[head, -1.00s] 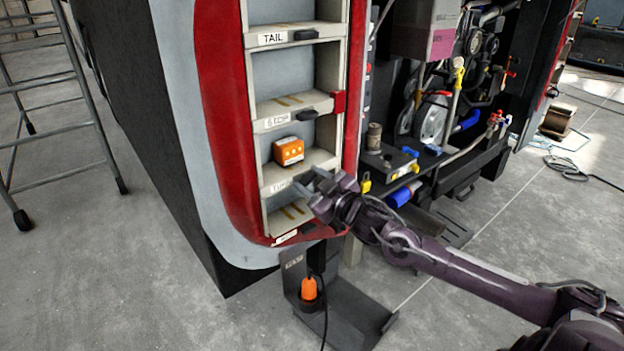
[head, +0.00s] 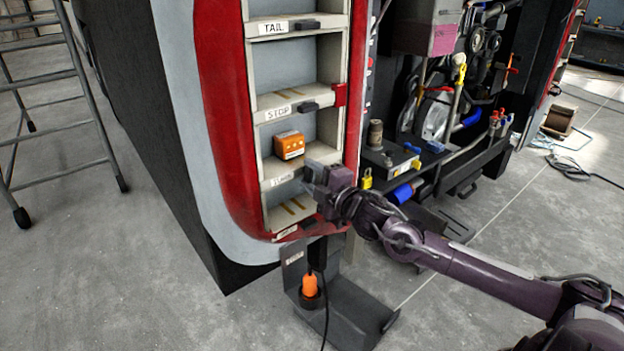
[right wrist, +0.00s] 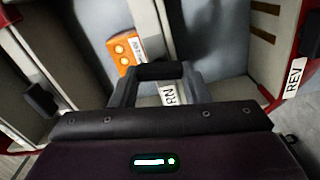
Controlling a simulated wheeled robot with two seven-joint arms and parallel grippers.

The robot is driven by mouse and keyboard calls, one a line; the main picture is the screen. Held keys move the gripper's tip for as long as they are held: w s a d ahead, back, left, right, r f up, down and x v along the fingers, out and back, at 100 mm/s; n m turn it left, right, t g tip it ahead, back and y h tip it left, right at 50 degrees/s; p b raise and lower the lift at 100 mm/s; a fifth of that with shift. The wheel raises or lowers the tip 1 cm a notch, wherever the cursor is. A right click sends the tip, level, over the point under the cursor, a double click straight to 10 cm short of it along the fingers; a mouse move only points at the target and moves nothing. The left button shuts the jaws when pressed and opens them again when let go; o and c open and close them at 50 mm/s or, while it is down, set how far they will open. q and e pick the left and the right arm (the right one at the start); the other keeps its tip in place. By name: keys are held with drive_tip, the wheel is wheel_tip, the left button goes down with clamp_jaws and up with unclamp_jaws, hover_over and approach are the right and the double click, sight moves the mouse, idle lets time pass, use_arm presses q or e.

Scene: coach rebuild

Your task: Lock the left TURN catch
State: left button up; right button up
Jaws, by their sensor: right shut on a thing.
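The TURN compartment's label (head: 283,180) shows on its pale front ledge in the lamp column, and its last letters show in the right wrist view (right wrist: 170,93). An orange unit (head: 289,145) stands in the bay just above that ledge; it also shows in the right wrist view (right wrist: 122,50). My right gripper (head: 318,174) is at the right end of the ledge, beside the label. It is shut on the TURN catch, which the gripper mostly hides; I cannot tell the catch's angle. My left gripper is not in view.
Dark catches show on the TAIL (head: 305,25) and STOP (head: 308,107) ledges above. A dark stand with an orange lamp-like thing (head: 310,286) and a cable is below. The open engine bay (head: 440,110) is on the right. A metal scaffold (head: 75,90) is at far left.

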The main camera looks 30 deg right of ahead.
sight(310, 176)
drive_tip(key=shift+f+n+b, duration=0.1)
drive_tip(key=shift+n+b, duration=0.25)
drive_tip(key=shift+n, duration=0.65)
drive_tip(key=o, duration=1)
drive_tip(key=shift+s, duration=0.1)
drive_tip(key=shift+s+d, duration=0.1)
drive_tip(key=shift+s, duration=1.3)
drive_tip(key=shift+s+d+p, duration=0.15)
drive_tip(key=shift+s+p, duration=0.7)
drive_tip(key=shift+s, duration=1.55)
drive_tip(key=shift+d, duration=0.1)
